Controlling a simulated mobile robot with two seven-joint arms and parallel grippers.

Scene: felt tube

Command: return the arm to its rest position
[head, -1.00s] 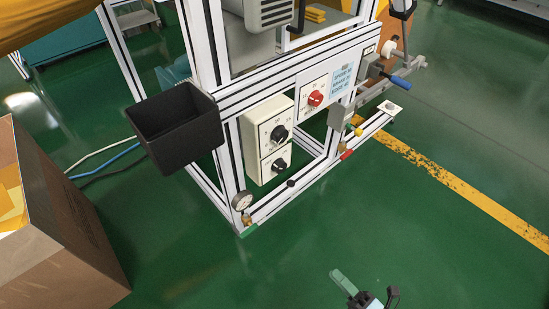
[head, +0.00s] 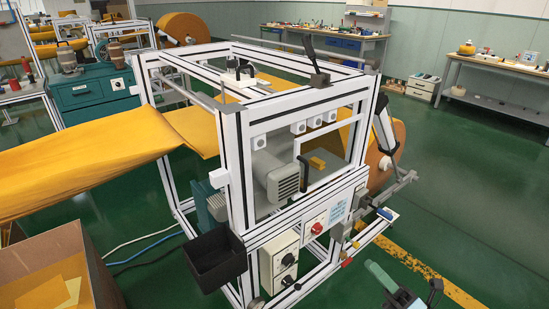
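My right gripper (head: 404,278) shows at the bottom right of the head view. A pale green finger-like part is on its left and a dark finger on its right, with a gap between them. It looks open, and I see nothing held in the gap. It is in front of and to the right of the white-framed machine (head: 232,165), apart from it in the picture, over the green floor. The rest of my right arm is cut off by the bottom edge. My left gripper is not in view.
A black bin (head: 215,262) hangs on the machine's front left corner. Orange felt (head: 85,178) runs in from the left. A cardboard box (head: 60,268) stands at lower left. Workbenches (head: 497,68) line the back wall. The green floor at right is clear.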

